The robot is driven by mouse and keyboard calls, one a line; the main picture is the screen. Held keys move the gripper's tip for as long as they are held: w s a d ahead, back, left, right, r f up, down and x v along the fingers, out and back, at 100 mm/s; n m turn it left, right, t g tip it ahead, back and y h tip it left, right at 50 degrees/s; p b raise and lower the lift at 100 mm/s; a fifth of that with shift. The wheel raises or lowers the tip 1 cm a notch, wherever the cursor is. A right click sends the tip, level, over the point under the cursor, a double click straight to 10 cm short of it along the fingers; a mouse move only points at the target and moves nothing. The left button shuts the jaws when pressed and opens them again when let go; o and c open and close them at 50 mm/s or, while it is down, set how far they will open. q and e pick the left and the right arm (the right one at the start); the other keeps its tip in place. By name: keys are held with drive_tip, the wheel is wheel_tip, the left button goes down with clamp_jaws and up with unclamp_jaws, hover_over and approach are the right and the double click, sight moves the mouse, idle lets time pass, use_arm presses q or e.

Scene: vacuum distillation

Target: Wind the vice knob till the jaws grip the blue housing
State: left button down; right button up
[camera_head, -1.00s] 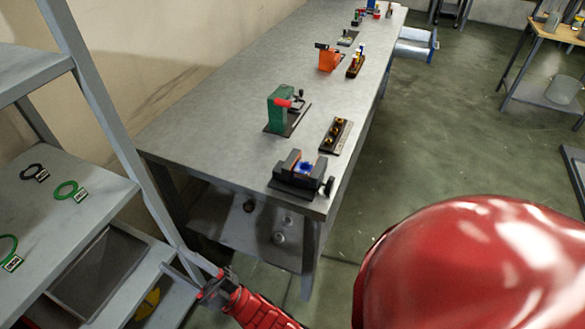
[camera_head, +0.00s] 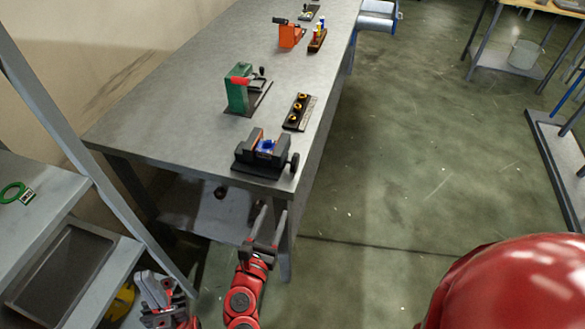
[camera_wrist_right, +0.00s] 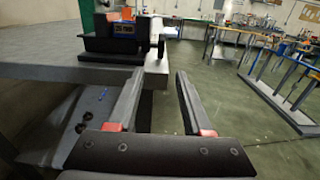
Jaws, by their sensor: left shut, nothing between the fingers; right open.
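The dark vice (camera_head: 258,172) sits at the near right corner of the grey workbench. The blue housing (camera_head: 266,146) is between its jaws; I cannot tell if they touch it. The vice knob (camera_head: 294,162) is on the right side, at the bench edge. In the right wrist view the vice (camera_wrist_right: 112,46) and knob (camera_wrist_right: 161,47) are ahead, above the fingertips. My right gripper (camera_head: 270,212) is open and empty, in front of the bench corner and below the knob, apart from it. My left gripper (camera_head: 155,285) is shut and empty at lower left, beside the shelf.
Behind the vice on the bench (camera_head: 160,110) are a black block with orange rings (camera_head: 299,112), a green device (camera_head: 238,92) and an orange device (camera_head: 290,36). A grey shelf rack (camera_head: 60,130) stands close at the left.

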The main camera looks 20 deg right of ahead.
sight(292, 169)
drive_tip(key=p+x, duration=0.2)
drive_tip(key=x, duration=1.5)
drive_tip(key=shift+d, duration=0.2)
clamp_jaws()
